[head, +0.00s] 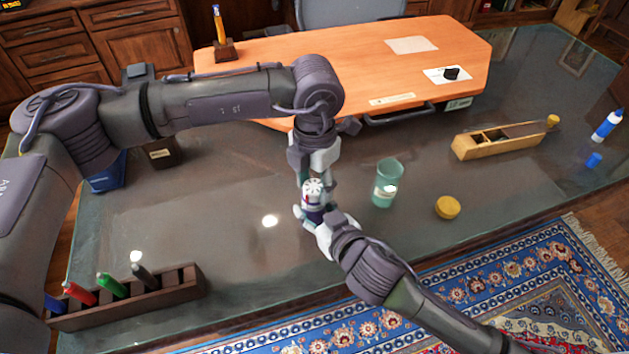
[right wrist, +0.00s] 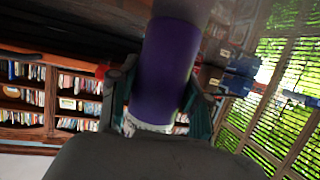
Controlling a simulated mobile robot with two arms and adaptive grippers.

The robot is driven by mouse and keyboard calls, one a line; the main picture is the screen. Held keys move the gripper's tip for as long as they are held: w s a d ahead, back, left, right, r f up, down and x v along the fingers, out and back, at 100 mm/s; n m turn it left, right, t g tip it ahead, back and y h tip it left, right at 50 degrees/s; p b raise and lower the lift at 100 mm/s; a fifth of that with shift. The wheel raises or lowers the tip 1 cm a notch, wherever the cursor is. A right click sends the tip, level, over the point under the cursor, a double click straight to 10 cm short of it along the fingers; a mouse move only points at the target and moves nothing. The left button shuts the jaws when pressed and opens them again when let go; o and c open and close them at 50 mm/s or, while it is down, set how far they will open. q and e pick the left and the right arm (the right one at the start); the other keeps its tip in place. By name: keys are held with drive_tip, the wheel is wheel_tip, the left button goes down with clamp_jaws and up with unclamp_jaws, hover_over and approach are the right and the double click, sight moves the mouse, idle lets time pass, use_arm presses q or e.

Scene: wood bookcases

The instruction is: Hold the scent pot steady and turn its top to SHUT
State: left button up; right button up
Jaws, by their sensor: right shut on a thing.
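The scent pot (head: 315,214) has a dark purple body and a white slotted top (head: 313,188) with a small red mark at its edge. In the right wrist view the purple body (right wrist: 167,70) fills the space between the fingers. My left gripper (head: 307,176) points down just behind and above the top. Its fingertips are partly hidden, and I cannot tell whether they touch the top. The word SHUT is too small to read.
A wooden plane-like box (head: 500,141) and a glue bottle (head: 607,125) are farther right. A marker rack (head: 180,292) is at front left. An orange board (head: 350,58) is behind.

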sight(314, 185)
use_arm(q)
drive_tip(key=shift+o, duration=1.2)
drive_tip(key=shift+r, duration=0.1)
wheel_tip(314, 185, up, 12)
use_arm(e)
drive_tip(key=o, duration=1.4)
